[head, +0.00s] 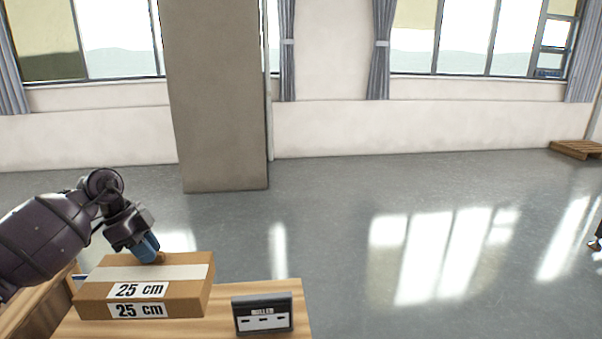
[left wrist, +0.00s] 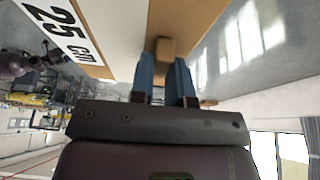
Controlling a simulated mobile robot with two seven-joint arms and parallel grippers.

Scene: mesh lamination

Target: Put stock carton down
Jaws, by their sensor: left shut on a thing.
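The stock carton (head: 185,289) is a brown cardboard box with a pale tape strip and white "25 cm" labels. It is at the lower left of the head view, over the wooden table (head: 203,329); I cannot tell whether its underside touches the top. My left gripper (head: 155,260) is at the carton's far top edge, blue fingers pointing down. In the left wrist view the fingers (left wrist: 165,62) are shut on a small brown tab of the carton (left wrist: 121,26). My right gripper is not in view.
A dark sign (head: 263,314) with a white label stands on the table just right of the carton. The table's right edge is close beyond it. Open grey floor lies behind, with a square pillar (head: 217,110) and a pallet (head: 577,149) far right.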

